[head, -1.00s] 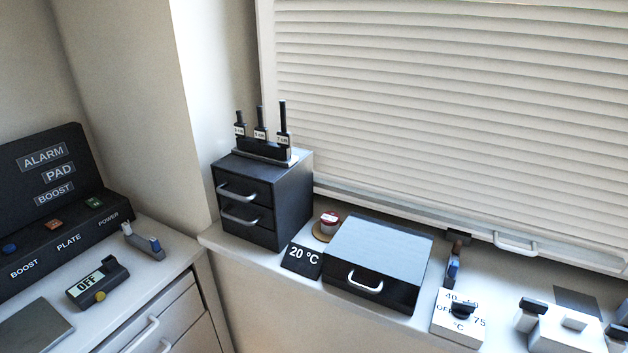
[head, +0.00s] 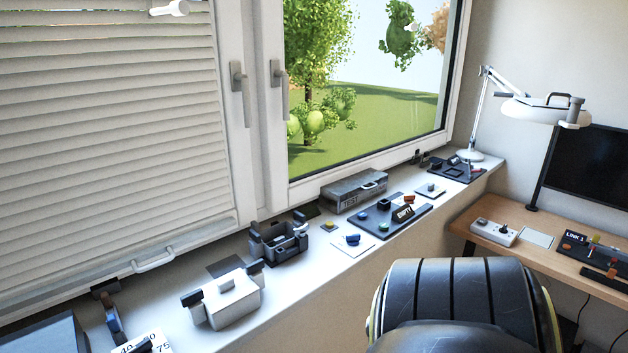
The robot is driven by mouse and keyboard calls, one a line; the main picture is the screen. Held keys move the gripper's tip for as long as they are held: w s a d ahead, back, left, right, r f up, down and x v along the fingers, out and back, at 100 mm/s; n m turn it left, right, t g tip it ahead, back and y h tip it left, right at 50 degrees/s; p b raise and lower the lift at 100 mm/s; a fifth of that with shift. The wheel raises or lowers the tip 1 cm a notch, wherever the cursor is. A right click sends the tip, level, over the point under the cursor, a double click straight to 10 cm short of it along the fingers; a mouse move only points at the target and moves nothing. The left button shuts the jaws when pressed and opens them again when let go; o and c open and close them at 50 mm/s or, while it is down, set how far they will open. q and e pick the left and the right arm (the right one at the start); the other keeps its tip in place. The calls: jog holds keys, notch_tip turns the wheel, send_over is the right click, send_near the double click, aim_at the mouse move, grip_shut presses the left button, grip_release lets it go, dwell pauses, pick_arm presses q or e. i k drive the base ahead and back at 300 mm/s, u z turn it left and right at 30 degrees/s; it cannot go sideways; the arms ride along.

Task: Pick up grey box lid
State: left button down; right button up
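A grey box (head: 348,198) marked TEST sits on the window sill near the middle of the head view, against the window frame. Its flat grey lid (head: 350,186) is on top, with a small light handle (head: 374,187) at its right part. The lid appears closed. A dark grey open-topped holder (head: 278,245) stands to its left on the sill, and a white box (head: 231,297) with dark-tipped side grips is farther left. Neither of my grippers shows in this view.
A dark board (head: 378,222) with coloured knobs and a card lies in front of the grey box. A small white plate (head: 352,243) with a blue knob is nearby. A lamp (head: 540,108) and desk (head: 520,247) stand at right. The sill's front edge is close.

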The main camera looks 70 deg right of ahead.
aim_at(430, 190)
jog(key=z, duration=2.95)
